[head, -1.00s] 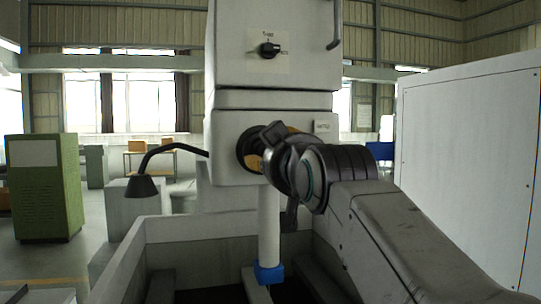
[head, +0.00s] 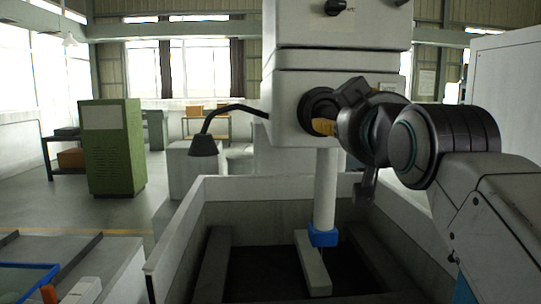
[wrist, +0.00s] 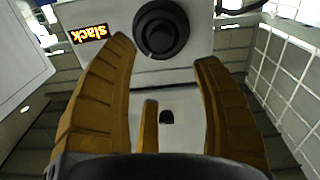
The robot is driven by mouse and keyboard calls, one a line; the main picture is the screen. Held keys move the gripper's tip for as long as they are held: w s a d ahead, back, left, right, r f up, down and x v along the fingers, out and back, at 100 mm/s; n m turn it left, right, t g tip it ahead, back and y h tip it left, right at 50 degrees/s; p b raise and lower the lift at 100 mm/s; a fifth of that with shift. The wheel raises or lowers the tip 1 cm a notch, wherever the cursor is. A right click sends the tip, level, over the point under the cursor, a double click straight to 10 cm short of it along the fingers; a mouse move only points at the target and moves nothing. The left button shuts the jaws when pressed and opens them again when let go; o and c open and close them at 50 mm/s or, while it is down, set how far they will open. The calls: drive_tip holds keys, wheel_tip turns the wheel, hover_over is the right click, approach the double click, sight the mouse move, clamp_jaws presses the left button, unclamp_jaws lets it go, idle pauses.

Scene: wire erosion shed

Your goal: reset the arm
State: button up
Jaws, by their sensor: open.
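Beyond the fingertips is a round black knob (wrist: 161,30) on the pale machine face, with an apparent gap between. A lit orange "slack" display (wrist: 89,33) shows upside down beside it. In the head view my arm reaches in from the right to the machine head (head: 350,90). My wrist hides most of the gripper there, with only a bit of yellow-brown finger showing near the black round part on the machine's lower face.
A white column (head: 326,190) with a blue collar (head: 323,236) goes down into an open tank (head: 172,255). A pale block (head: 313,265) lies inside. A black lamp (head: 202,145) on a bent arm sticks out left. A green cabinet (head: 112,150) stands further back on open floor.

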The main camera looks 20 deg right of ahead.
wheel_tip(320, 180, down, 23)
drive_tip(key=s+m+g+y, duration=0.1)
drive_tip(key=s+g+y, duration=0.1)
drive_tip(key=g, duration=0.5)
drive_tip(key=s+a+f+n+g+y+p, duration=0.1)
drive_tip(key=s+a+f+g, duration=0.2)
drive_tip(key=s+f, duration=0.5)
drive_tip(key=s+a+f+n+g+y+p, duration=0.1)
drive_tip(key=s+a+f+g, duration=0.3)
drive_tip(key=s+f, duration=0.4)
wheel_tip(320, 180, down, 3)
drive_tip(key=shift+a+p, duration=0.3)
drive_tip(key=shift+a, duration=0.25)
